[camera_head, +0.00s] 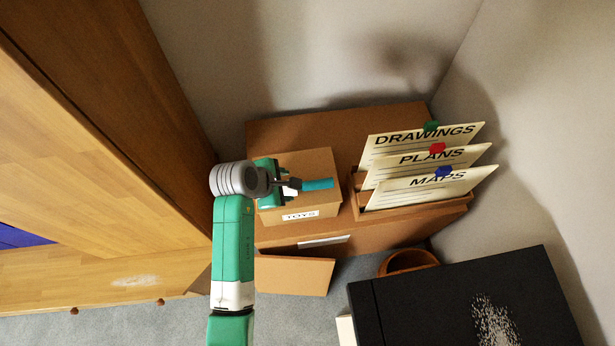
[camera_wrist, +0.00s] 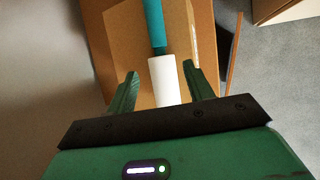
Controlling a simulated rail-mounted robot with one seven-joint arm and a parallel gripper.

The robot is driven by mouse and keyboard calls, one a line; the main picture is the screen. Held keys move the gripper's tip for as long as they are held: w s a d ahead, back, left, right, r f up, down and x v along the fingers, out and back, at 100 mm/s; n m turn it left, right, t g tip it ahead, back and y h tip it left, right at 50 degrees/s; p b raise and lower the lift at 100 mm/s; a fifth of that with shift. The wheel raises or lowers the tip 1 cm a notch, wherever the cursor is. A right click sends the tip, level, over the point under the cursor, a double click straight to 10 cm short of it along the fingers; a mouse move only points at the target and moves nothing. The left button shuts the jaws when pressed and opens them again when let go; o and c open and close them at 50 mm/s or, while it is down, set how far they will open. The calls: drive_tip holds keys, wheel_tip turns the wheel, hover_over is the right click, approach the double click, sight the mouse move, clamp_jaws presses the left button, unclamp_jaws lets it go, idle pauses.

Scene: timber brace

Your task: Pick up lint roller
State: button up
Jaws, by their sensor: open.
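The lint roller has a teal handle and a white roll. In the head view its teal handle (camera_head: 317,184) shows over the closed cardboard box labelled TOYS (camera_head: 312,160), pointing right. My gripper (camera_wrist: 162,76) is open, with a visible gap on each side of the roll. I cannot tell how far the fingers are above the box top.
The TOYS box sits on a brown cabinet (camera_head: 275,132). A file rack with upright cards (camera_head: 420,168) stands close on the right. A wooden furniture piece (camera_head: 90,130) rises at the left. A dark speckled surface (camera_head: 410,305) is at the lower right.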

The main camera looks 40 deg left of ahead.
drive_tip(key=b+x, duration=0.3)
drive_tip(key=x, duration=0.4)
drive_tip(key=shift+a+f, duration=0.15)
drive_tip(key=shift+f, duration=0.2)
drive_tip(key=shift+c, duration=0.2)
drive_tip(key=c, duration=0.7)
